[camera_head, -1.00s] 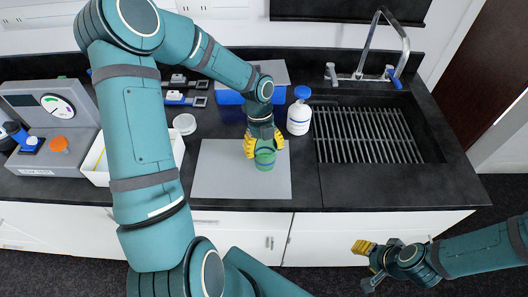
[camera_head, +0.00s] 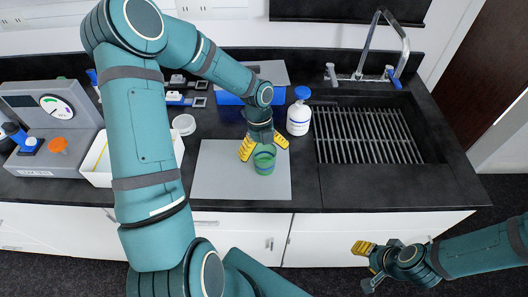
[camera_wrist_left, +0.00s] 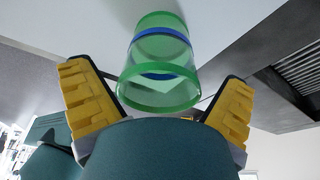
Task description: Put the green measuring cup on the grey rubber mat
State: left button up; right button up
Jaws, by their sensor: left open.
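The green measuring cup (camera_head: 264,160) is see-through with a blue band. It stands on the grey rubber mat (camera_head: 218,178), towards the mat's right side. My left gripper (camera_head: 263,147) is at the cup with its yellow fingers spread. In the left wrist view, the cup (camera_wrist_left: 160,62) lies between the fingers (camera_wrist_left: 160,100), with a visible gap on each side. My right gripper (camera_head: 364,250) is away from the counter, low in front of the cabinets; whether its fingers are open is too small to tell.
A white bottle with a blue cap (camera_head: 299,112) stands just right of the mat. The sink (camera_head: 370,135) with a rack is further right. A white tray (camera_head: 98,165) and a grey instrument (camera_head: 48,125) are at the left. A blue box (camera_head: 232,99) is behind.

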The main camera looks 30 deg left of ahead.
pick_arm(q)
jog(key=v, duration=1.2)
jog(key=shift+p, duration=0.4)
pick_arm(e)
jog(key=shift+r, duration=0.5)
pick_arm(q)
jog(key=shift+s+d+f, duration=0.1)
pick_arm(e)
jog(key=shift+s, duration=0.1)
